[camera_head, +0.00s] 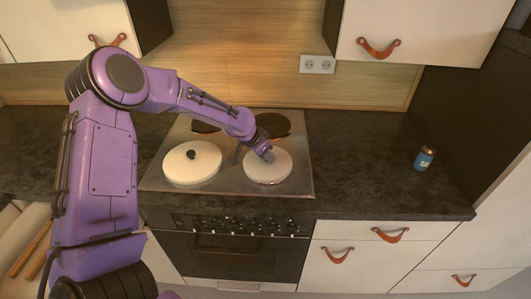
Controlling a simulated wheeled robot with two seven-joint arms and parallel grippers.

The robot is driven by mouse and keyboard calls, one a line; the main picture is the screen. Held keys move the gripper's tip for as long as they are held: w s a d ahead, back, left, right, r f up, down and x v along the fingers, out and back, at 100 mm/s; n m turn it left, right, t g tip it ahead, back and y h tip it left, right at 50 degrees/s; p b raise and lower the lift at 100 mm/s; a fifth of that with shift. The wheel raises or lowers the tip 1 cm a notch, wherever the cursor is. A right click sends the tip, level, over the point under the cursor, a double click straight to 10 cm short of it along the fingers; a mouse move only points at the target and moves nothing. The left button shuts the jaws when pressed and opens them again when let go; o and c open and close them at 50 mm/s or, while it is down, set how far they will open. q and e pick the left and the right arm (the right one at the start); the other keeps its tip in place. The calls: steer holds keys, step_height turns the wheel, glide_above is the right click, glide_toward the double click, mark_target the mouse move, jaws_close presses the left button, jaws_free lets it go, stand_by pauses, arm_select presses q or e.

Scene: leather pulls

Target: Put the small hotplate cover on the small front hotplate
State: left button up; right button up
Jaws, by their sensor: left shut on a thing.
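The small hotplate cover (268,172) is a white round lid at the front right of the stove top (228,190). It appears level, over or on the front right hotplate, which is hidden beneath it. I cannot tell whether it touches the hotplate. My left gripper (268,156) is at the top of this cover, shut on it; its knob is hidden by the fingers. My right gripper is not in view.
A larger white cover (180,170) with a black knob sits at the front left of the stove. Two dark rear hotplates (274,124) are bare, partly behind my left arm. A blue can (424,160) stands on the dark counter (365,170) at right, otherwise clear.

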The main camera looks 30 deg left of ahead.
arm_select(q)
steer(key=shift+f, duration=0.25)
steer(key=o, duration=1.2)
steer(key=shift+c, duration=0.2)
step_height(320, 180, up, 7)
steer(key=p, duration=0.7)
steer(key=shift+r, duration=0.1)
steer(key=shift+s, duration=0.1)
